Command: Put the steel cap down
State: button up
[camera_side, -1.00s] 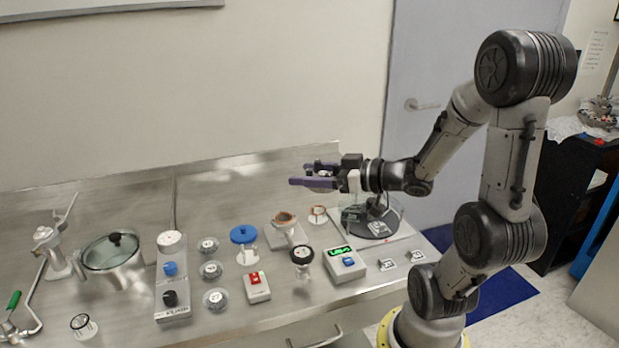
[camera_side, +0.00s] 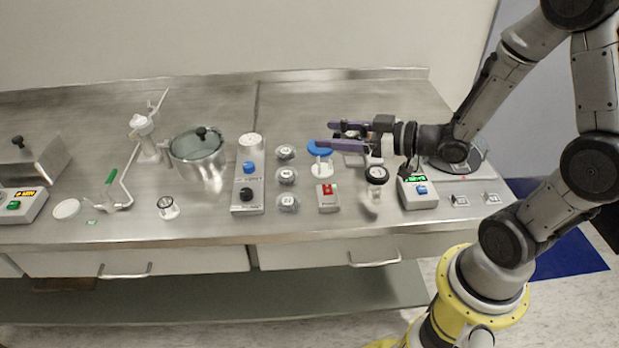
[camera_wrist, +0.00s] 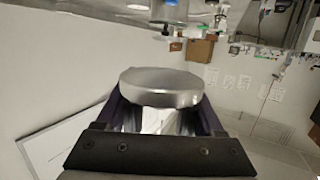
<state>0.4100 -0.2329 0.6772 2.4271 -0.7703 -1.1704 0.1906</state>
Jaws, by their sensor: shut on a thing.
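The steel cap (camera_wrist: 160,86) is a round, flat-topped metal disc that fills the middle of the wrist view. My gripper is shut on it, with a purple finger on each side. In the side view my gripper (camera_side: 338,136) is held level, with its purple fingers pointing left over the right part of the steel bench. The cap is hard to make out there between the fingers. The fingers hide part of what lies behind and below them.
Below my gripper are a blue-topped stand (camera_side: 320,148), a red-button box (camera_side: 327,197), a black-topped jar (camera_side: 376,175) and a green-display box (camera_side: 418,193). A glass-lidded pot (camera_side: 197,146) and a knob panel (camera_side: 248,184) stand to the left. The bench's back left (camera_side: 60,105) is fairly clear.

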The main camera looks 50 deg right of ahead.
jog(key=w+a+f, duration=0.3)
jog(key=a+f, duration=0.2)
jog(key=f, duration=0.1)
jog(key=shift+w+f+h, duration=0.15)
jog(key=shift+f+h, duration=0.05)
jog(key=shift+h, duration=0.1)
jog(key=shift+w+d+f+m+h, duration=0.25)
jog(key=shift+f+m+h, duration=0.2)
jog(key=shift+f, duration=0.1)
jog(key=shift+w+d+f+m+h, duration=0.25)
jog(key=shift+f+m+h, duration=0.1)
jog(key=shift+f+h, duration=0.15)
jog(key=d, duration=0.1)
jog(key=d+m+h, duration=0.1)
jog(key=w+d+h, duration=0.1)
jog(key=d, duration=0.1)
jog(key=shift+r+m+t, duration=0.3)
jog(key=shift+r+m, duration=0.05)
jog(key=shift+m, duration=0.05)
jog(key=shift+a, duration=0.1)
